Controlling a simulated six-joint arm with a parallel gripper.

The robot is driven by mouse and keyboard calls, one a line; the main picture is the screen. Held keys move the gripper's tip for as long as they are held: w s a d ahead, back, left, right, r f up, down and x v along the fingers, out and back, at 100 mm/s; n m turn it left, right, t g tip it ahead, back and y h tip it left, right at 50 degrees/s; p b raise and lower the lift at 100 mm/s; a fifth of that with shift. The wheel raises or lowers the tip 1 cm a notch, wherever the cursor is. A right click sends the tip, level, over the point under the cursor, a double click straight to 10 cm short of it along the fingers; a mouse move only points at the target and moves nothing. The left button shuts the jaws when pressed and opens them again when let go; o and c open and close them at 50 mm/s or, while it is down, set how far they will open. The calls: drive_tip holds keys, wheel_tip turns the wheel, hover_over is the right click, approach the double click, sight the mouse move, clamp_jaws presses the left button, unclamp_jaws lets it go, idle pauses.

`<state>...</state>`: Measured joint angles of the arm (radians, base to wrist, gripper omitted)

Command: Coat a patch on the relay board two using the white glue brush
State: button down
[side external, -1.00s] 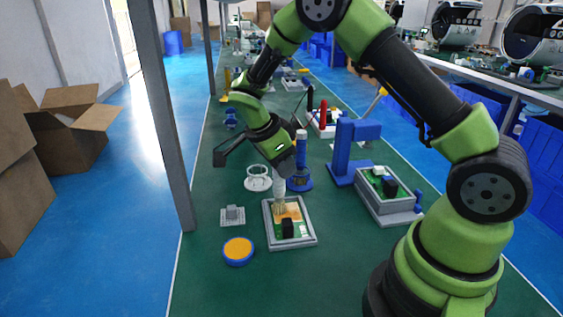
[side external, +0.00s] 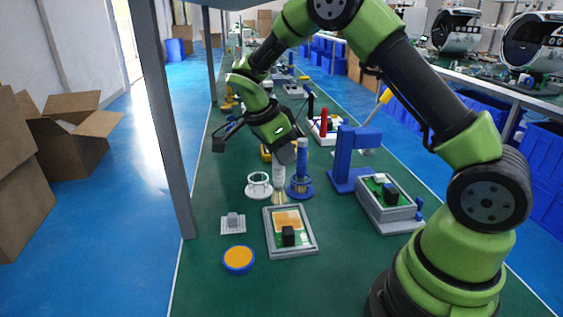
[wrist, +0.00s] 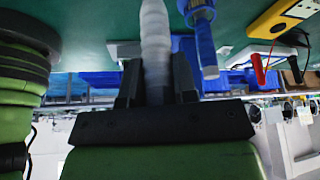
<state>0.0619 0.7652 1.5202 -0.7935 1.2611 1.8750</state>
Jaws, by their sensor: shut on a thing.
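My gripper (side external: 284,157) is shut on the white glue brush (side external: 279,183), which hangs bristles down between a white ring holder (side external: 258,186) and a blue brush in its blue stand (side external: 301,165). In the wrist view the white brush handle (wrist: 155,35) stands between the fingers of my gripper (wrist: 157,82). A green board with a tan patch (side external: 288,218) and a black block lies in a grey tray (side external: 312,240) in front of the brush. Another green board (side external: 382,187) sits in a grey box to the right. I cannot tell which is relay board two.
A blue upright fixture (side external: 347,160) stands right of the blue brush. A grey ridged block (side external: 233,223) and a round orange-topped blue container (side external: 238,259) lie left of the tray. A yellow meter (wrist: 283,17) shows in the wrist view. The green bench front is clear.

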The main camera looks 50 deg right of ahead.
drive_tip(key=shift+r, duration=1.1)
drive_tip(key=shift+r, duration=1.5)
drive_tip(key=c, duration=1.7)
unclamp_jaws()
clamp_jaws()
